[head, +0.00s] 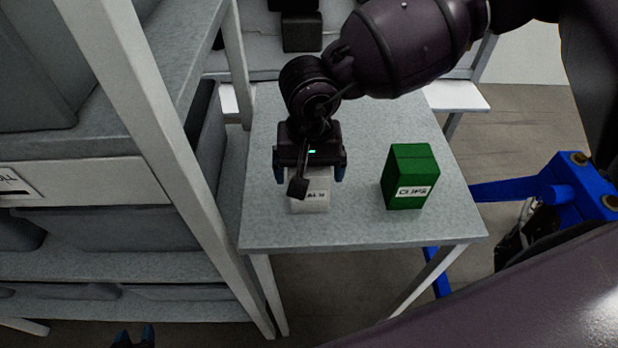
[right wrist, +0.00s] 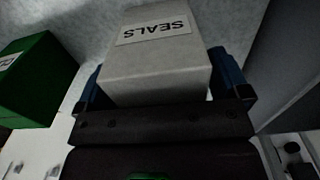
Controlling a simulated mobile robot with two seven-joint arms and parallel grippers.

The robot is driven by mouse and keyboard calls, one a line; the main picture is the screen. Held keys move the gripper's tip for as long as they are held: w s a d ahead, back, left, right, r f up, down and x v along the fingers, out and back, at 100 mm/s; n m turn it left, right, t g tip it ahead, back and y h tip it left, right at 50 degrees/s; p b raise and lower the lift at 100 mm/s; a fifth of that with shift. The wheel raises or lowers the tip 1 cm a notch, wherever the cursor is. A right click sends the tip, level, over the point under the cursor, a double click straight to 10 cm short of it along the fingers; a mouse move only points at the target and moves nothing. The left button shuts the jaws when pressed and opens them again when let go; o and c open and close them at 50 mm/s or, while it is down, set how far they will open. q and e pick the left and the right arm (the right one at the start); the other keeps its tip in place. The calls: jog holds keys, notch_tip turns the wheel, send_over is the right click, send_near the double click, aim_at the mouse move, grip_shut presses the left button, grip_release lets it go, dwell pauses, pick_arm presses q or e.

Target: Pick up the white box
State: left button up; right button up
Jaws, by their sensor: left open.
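The white box (head: 311,194), labelled SEALS, stands on the grey table (head: 300,232) near its left side. It also shows in the right wrist view (right wrist: 155,75). My right gripper (head: 311,176) points down over the white box, with its blue fingers on either side of it. The fingers look spread wide and do not clearly press on the box. The gripper and a wrist part hide some of the box in the head view. My left gripper (head: 133,335) is low at the bottom left edge of the head view, open and empty, away from the table.
A green box (head: 410,177) labelled CLIPS stands to the right of the white box, with free table between them. A shelf rack with a pale post (head: 165,150) stands close to the table's left side. A blue frame (head: 560,190) is on the right.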

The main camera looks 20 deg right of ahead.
jog(key=c, duration=1.1)
jog(key=shift+r, duration=0.15)
notch_tip(320, 180, up, 20)
jog(key=shift+f, duration=0.1)
